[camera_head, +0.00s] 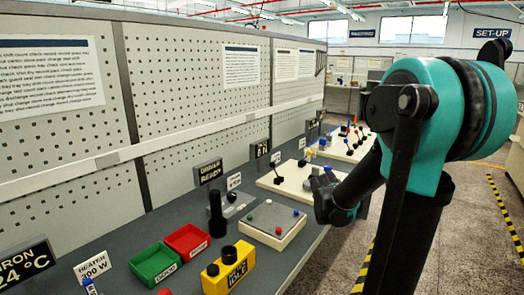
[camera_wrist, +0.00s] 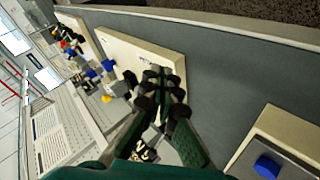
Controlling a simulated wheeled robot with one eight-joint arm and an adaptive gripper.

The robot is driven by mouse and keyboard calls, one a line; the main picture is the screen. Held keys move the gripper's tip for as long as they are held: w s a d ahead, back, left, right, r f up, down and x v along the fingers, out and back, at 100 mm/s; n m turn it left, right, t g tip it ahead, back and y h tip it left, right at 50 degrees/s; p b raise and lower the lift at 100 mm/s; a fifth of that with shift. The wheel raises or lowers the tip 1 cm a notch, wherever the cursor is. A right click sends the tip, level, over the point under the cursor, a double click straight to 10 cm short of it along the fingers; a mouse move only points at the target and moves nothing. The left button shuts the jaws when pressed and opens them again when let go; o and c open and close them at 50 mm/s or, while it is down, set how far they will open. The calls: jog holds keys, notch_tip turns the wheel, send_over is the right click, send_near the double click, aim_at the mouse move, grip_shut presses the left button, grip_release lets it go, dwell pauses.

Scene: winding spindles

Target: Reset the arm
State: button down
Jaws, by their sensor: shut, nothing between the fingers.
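My arm reaches in from the right in the head view, over the front edge of the grey bench (camera_head: 150,228). My gripper (camera_head: 325,198) is above that edge, partly hidden by the arm. In the wrist view the dark green and black fingers of my gripper (camera_wrist: 165,88) are together, with nothing seen between them. Behind them in that view is a cream board (camera_wrist: 135,50), which also shows in the head view (camera_head: 292,186). The fingers appear apart from it, though their exact height is unclear.
On the bench are a green bin (camera_head: 155,264), a red bin (camera_head: 187,241), a yellow block (camera_head: 229,271), a cream plate with coloured buttons (camera_head: 268,221) and a black upright post (camera_head: 217,215). A pegboard wall (camera_head: 190,95) stands behind. Open floor (camera_head: 455,235) lies right.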

jog(key=s+a+f+m+g+y, duration=0.1)
jog(key=s+a+f+m, duration=0.1)
jog(key=s, duration=0.7)
jog(key=s+a+f+m+g+y, duration=0.1)
jog(key=s+a+f+m+g, duration=0.1)
jog(key=s+f, duration=0.3)
jog(key=s+a+f+m+g+y, duration=0.1)
jog(key=s+a+f+m+g, duration=0.1)
jog(key=s, duration=1.1)
jog(key=shift+f+m, duration=0.7)
jog(key=shift+f, duration=0.2)
